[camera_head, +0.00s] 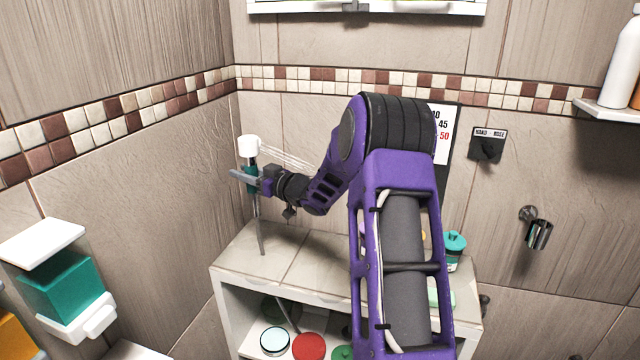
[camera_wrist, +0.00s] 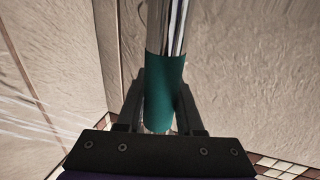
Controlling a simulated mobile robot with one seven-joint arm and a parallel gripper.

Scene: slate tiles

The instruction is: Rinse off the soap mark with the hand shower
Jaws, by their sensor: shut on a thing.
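The hand shower has a white head (camera_head: 249,148) and a teal grip, and stands upright near the left wall corner. My gripper (camera_head: 254,180) is shut on the teal grip, which fills the space between the fingers in the wrist view (camera_wrist: 164,92). Thin water jets leave the head toward the right in the head view. They show as pale streaks at the left of the wrist view. The grey hose (camera_head: 261,228) hangs from the grip to the shelf top. I cannot make out a soap mark; my arm covers part of the back wall.
A tiled shelf unit (camera_head: 240,262) stands below, with a teal-lidded jar (camera_head: 455,246) at its right and several round lids inside. A dispenser (camera_head: 62,288) juts out at left.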

